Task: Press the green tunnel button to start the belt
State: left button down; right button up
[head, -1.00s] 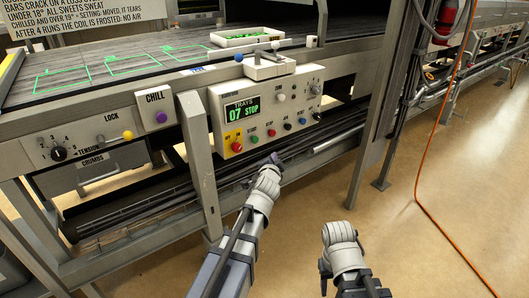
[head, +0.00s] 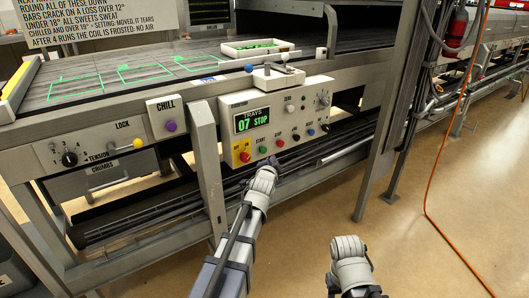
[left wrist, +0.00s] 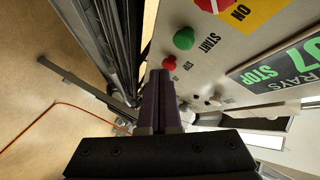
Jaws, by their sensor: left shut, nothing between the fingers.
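The green button (head: 262,150), labelled START in the left wrist view (left wrist: 184,39), is on the sloped control panel (head: 238,101) below the display. The display (head: 252,120) reads TRAYS 07 STOP. My left gripper (head: 277,161) is shut and empty, just below the button row in the head view. In the left wrist view its dark fingers (left wrist: 160,78) end beside a smaller red button (left wrist: 168,63), with the green button farther up and right. I see no contact with the green button. My right gripper (head: 347,244) is low at the right; its fingers cannot be made out.
A large red button (head: 244,156) on a yellow plate sits left of the green one. Several other buttons run to the right. A frame post (head: 207,165) stands left of the panel.

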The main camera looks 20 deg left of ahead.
aim_at(263, 150)
pick_arm(q)
jog(key=shift+w+a, duration=0.9)
jog(key=shift+a, duration=0.25)
jog(key=shift+w, duration=0.1)
dwell(1.2)
jog(key=shift+w+a, duration=0.2)
jog(key=shift+a, duration=0.1)
